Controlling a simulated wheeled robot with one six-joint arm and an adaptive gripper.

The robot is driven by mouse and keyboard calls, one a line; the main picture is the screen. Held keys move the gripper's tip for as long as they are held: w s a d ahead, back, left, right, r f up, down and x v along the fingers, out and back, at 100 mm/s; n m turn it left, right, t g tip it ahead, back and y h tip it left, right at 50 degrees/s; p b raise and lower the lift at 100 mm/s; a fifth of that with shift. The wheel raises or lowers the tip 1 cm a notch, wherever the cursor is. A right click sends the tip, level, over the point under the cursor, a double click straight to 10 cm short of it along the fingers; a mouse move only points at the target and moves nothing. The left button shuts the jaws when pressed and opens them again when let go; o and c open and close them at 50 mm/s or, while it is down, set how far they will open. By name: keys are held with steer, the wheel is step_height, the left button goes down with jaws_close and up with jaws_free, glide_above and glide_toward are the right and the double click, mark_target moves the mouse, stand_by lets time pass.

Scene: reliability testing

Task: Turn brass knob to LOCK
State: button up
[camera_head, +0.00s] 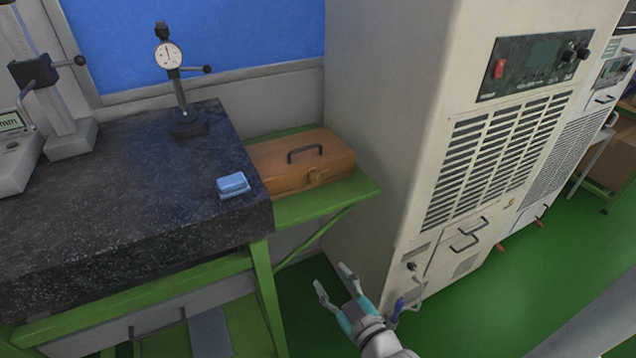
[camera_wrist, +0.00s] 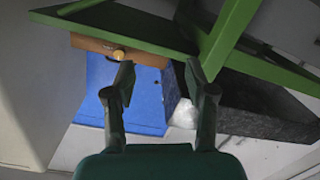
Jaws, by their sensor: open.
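A small brass knob (camera_head: 315,178) sits on the front face of an orange-brown case (camera_head: 285,170) with a dark handle. Any LOCK marking is too small to read. The knob also shows in the wrist view (camera_wrist: 118,54), near the tip of the left finger in the picture and beyond it. My gripper (camera_head: 333,277) is open and empty, below and in front of the green shelf, apart from the case and knob. In the wrist view my gripper (camera_wrist: 160,76) has both dark fingers spread, with the case edge between and beyond the tips.
The case stands on a green shelf (camera_head: 350,193) with a slanted brace beneath. A dark granite table (camera_head: 90,190) is left, carrying a dial gauge (camera_head: 175,75) and a blue block (camera_head: 232,184). A tall beige cabinet (camera_head: 385,110) stands close on the right. Green floor is open at right.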

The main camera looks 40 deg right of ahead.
mark_target(317, 181)
steer(key=w+d+r+n+t, duration=0.1)
steer(key=w+d+r+n, duration=0.1)
steer(key=w+d+r, duration=0.7)
steer(key=shift+h, duration=0.3)
steer(key=x, duration=1)
steer(key=shift+w+d+r, duration=0.15)
steer(key=shift+d, duration=0.15)
jaws_close()
